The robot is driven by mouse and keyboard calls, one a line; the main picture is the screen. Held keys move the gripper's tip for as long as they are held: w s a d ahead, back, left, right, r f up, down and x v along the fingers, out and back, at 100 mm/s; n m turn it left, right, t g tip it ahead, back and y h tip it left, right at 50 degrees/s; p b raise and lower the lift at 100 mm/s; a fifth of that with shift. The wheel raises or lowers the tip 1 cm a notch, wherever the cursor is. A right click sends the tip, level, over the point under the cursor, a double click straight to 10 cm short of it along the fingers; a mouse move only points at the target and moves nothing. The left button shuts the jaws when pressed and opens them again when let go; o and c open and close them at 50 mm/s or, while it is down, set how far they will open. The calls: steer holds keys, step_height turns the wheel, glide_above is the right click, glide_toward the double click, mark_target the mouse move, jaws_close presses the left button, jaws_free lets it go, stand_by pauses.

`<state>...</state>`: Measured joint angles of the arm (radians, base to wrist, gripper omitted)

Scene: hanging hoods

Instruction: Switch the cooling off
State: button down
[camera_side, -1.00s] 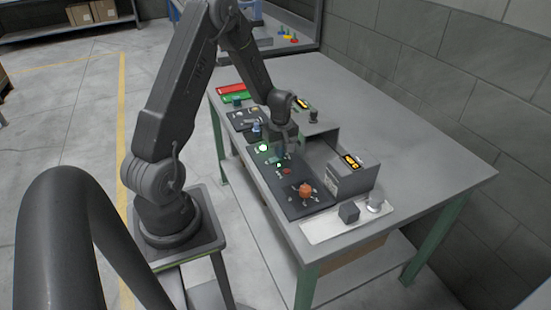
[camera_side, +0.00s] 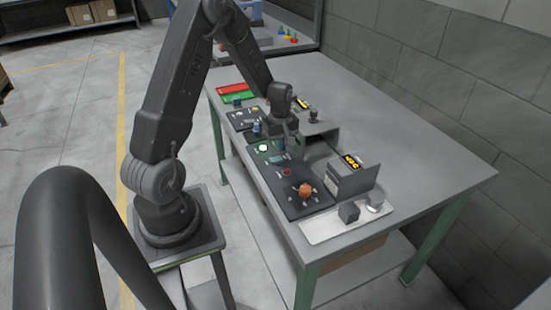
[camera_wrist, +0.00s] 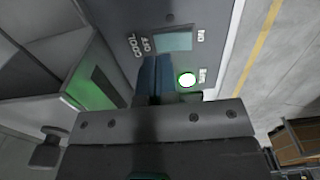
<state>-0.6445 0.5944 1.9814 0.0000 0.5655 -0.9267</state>
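The cooling panel (camera_wrist: 207,18) is dark, with the labels COOL, OFF and ON around a teal square (camera_wrist: 172,40). A round lamp (camera_wrist: 187,79) beside it glows white-green; the lit lamp also shows in the side view (camera_side: 263,148). My gripper (camera_side: 282,142) points down over this part of the panel, close to a small teal part. In the wrist view, two blue upright pieces (camera_wrist: 154,76) stand close together in front of the gripper body, just below the OFF label. I cannot tell whether they are fingertips or a switch handle, or whether they touch the panel.
An orange-red knob (camera_side: 305,190) sits nearer on the same panel. A grey hood box (camera_side: 350,180) with an amber display stands to its right. The table's right side is clear.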

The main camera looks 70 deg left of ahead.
steer(key=shift+r, duration=2.05)
steer(key=shift+d+r, duration=0.1)
steer(key=shift+r, duration=0.05)
steer(key=s+d+r+m+t+y, duration=0.1)
steer(key=s+d+r+m+t, duration=0.2)
steer(key=d+r+m, duration=0.9)
steer(key=s+d+r+m+t+h, duration=0.1)
steer(key=s+d+r+m+t, duration=0.1)
steer(key=s+d+r+m, duration=0.4)
steer(key=s+d+r, duration=0.2)
steer(key=s+d, duration=0.3)
steer(key=d, duration=0.1)
steer(key=shift+s+d+r+t, duration=0.2)
steer(key=shift+d+r+t, duration=0.1)
steer(key=shift+d, duration=0.05)
